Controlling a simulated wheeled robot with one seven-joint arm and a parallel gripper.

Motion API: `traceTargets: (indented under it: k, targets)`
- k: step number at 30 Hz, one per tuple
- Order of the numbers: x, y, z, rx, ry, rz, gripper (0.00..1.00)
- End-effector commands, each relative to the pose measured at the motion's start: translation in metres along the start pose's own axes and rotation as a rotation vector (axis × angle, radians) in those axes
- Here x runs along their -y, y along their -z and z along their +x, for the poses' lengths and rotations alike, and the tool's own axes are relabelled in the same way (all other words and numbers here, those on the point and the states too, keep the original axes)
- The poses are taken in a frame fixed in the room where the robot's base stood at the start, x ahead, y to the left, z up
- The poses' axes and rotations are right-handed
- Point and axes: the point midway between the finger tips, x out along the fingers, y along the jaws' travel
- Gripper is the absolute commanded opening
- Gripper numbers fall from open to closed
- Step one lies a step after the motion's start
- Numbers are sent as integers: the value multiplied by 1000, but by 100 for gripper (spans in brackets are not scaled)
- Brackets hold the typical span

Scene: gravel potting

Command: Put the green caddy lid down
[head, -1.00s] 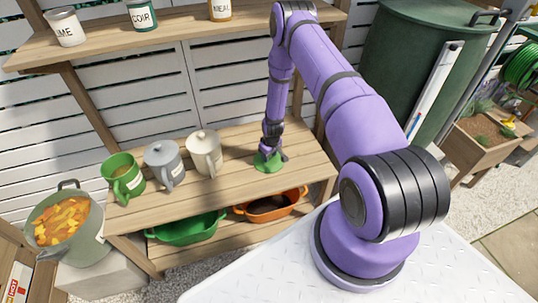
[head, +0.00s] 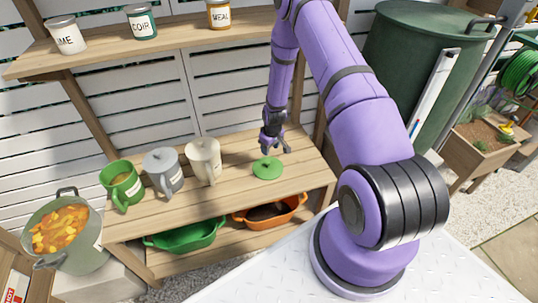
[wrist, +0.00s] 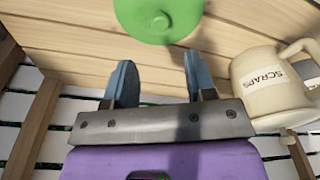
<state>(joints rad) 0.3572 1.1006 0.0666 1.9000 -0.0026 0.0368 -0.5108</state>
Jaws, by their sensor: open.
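The green caddy lid (head: 268,168) lies flat on the wooden bench shelf, right of the caddies, with its knob up. It also shows at the top of the wrist view (wrist: 160,18), cut off by the frame edge. My gripper (head: 276,148) is open and empty, raised above the lid and apart from it. In the wrist view my gripper (wrist: 158,85) has its two fingers spread with nothing between them. The green caddy (head: 122,184) stands at the left end of the shelf without a lid on it.
A grey caddy (head: 164,170) and a cream caddy (head: 204,161) stand between the green caddy and the lid. Green (head: 186,234) and orange (head: 270,212) tubs sit on the lower shelf. Tins stand on the upper shelf. The bench right of the lid is clear.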

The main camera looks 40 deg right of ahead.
Motion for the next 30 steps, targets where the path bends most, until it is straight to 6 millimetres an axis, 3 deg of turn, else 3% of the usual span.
traceTargets:
  k: [4, 13, 16, 20, 30]
  targets:
    - [0, 0, -17, -1, 0, 1, 50]
    - [0, 2, -29, -2, -1, 1, 50]
    - [1, 9, -47, -9, -7, 1, 50]
    - [5, 24, -95, -26, -20, 4, 50]
    - [34, 44, -243, -76, -55, 24, 50]
